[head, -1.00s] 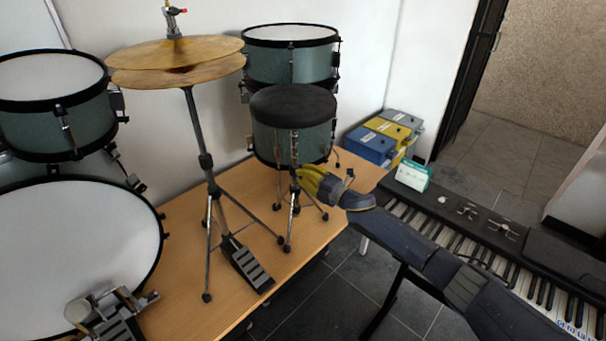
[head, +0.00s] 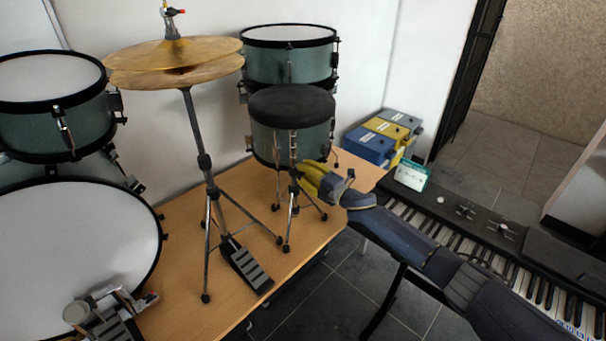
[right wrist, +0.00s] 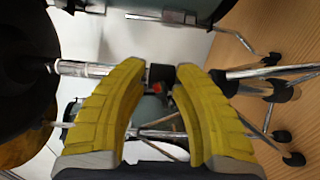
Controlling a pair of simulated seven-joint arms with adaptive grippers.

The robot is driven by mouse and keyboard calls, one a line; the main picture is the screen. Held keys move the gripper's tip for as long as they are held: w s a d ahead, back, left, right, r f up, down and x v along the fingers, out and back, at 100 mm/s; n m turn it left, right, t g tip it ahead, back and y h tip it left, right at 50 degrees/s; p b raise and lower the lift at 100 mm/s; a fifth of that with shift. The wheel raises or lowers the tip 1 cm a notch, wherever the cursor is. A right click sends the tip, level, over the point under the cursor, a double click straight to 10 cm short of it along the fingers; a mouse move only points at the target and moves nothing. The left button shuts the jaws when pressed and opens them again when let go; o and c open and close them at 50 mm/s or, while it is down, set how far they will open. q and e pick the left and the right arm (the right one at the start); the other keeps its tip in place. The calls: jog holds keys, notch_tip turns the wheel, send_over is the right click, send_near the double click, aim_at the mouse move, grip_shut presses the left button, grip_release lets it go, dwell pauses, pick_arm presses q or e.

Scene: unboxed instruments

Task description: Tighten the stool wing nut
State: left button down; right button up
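The drum stool (head: 292,103) has a round black seat and stands upright on the wooden platform. Its chrome post runs sideways across the right wrist view (right wrist: 85,68), with a black collar (right wrist: 160,73) on it. My right gripper (head: 302,177) has yellow fingers and is at the stool's post, below the seat. In the right wrist view the fingertips (right wrist: 163,72) are apart, one on each side of the collar. I cannot tell whether they touch it. My left gripper is not in view.
A hi-hat stand (head: 204,162) with cymbals is left of the stool. Drums (head: 290,60) stand behind and at the far left. A keyboard (head: 480,235) is at the right, under my right arm. Blue and yellow cases (head: 380,138) lie by the wall. The wooden platform (head: 180,300) has bare front space.

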jog(key=shift+s+a+f, duration=0.1)
jog(key=shift+a, duration=0.1)
jog(key=shift+s+d+f, duration=0.1)
jog(key=shift+s+d, duration=0.1)
jog(key=v, duration=1.1)
jog(key=shift+d, duration=0.25)
jog(key=shift+s, duration=0.1)
